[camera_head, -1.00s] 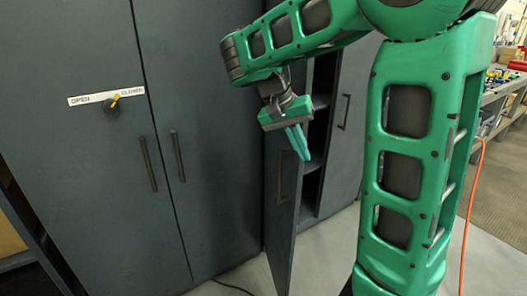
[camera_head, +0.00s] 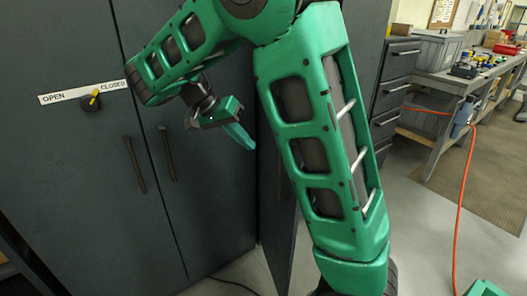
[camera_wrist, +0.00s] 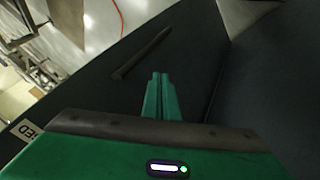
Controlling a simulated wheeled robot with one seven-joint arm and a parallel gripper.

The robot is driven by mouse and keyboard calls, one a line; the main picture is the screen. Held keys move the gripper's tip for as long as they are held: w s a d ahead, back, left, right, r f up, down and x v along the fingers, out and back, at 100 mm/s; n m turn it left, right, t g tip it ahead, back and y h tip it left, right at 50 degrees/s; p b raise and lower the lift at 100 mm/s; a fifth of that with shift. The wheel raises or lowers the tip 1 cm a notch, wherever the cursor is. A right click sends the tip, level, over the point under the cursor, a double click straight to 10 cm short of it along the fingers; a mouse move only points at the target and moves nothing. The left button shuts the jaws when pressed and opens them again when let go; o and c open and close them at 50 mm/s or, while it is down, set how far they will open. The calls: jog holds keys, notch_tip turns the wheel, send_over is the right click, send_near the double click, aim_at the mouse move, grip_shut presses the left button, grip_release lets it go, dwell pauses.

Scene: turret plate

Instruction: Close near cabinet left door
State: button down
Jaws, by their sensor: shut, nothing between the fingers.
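The dark grey open door (camera_head: 275,215) stands swung out to the right of a shut dark cabinet in the head view. It is seen nearly edge-on, partly behind my arm, which hides the opening behind it. My gripper (camera_head: 241,137) is shut and empty, up and to the left of the door's visible part. In the wrist view, my shut fingers (camera_wrist: 161,97) point at a dark panel with a long bar handle (camera_wrist: 142,54) just beyond the tips. I cannot tell whether they touch the panel.
A drawer unit (camera_head: 397,90) and a workbench (camera_head: 450,84) stand at right. An orange cable (camera_head: 463,200) hangs to the floor. Bare floor (camera_head: 425,215) lies at right.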

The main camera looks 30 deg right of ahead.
jog(key=s+d+f, duration=0.3)
jog(key=d, duration=0.1)
jog(key=shift+s+d, duration=0.35)
jog(key=shift+s, duration=0.05)
